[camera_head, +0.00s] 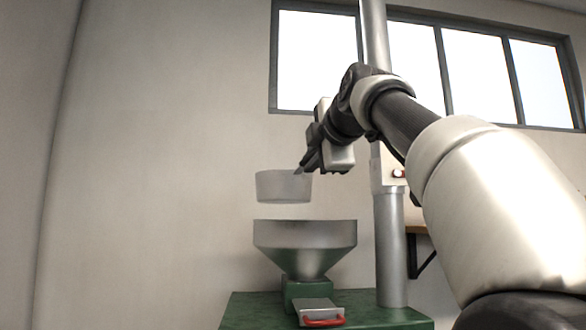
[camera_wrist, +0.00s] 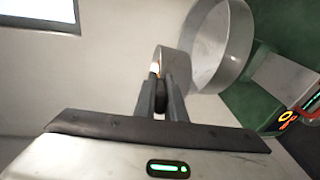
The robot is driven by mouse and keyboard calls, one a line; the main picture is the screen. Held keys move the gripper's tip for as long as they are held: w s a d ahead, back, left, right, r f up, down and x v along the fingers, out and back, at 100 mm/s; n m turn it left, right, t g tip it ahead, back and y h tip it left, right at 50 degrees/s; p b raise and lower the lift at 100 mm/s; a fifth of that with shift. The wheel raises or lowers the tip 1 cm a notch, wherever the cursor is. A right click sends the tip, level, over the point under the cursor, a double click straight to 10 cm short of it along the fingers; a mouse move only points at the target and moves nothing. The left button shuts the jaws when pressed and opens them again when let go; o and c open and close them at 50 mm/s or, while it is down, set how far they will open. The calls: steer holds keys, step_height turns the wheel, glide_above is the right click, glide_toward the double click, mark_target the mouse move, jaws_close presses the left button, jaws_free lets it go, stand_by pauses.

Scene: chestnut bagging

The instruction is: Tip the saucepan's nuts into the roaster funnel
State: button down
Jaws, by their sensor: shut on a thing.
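The grey metal saucepan (camera_head: 284,188) hangs in the air, looking nearly level, above the left part of the roaster funnel (camera_head: 305,236), with a gap between them. My gripper (camera_head: 301,168) is shut on the saucepan's handle at the pan's upper right. In the wrist view, my gripper (camera_wrist: 161,95) closes on a dark handle, and a small metal piece beyond it looks like the saucepan (camera_wrist: 176,64). The wide funnel (camera_wrist: 243,55) shows to its right. An orange tint shows at the pan's left edge. I cannot make out the nuts in either view.
The green roaster base (camera_head: 245,312) stands under the funnel, with a red-handled tray (camera_head: 316,305) at its front. A metal pipe (camera_head: 391,250) rises close to the funnel's right, carrying a switch box (camera_head: 386,172). The space left of the saucepan is clear before the wall.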

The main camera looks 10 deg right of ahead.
steer(key=shift+w+r, duration=0.2)
steer(key=shift+r, duration=0.05)
steer(key=shift+d+m+y+p, duration=0.3)
steer(key=shift+m+p, duration=0.45)
steer(key=shift+m, duration=0.15)
steer(key=w+d+f+m+g+y+p, duration=0.1)
steer(key=d+f+m+y+p, duration=0.1)
steer(key=m, duration=0.6)
steer(key=w+d+f+m+g+y+p, duration=0.1)
steer(key=w+d+f+m+y+p, duration=0.1)
steer(key=d+m, duration=0.5)
steer(key=shift+w+f+m+y, duration=0.25)
steer(key=shift+f+m+y, duration=0.3)
steer(key=shift+y, duration=0.55)
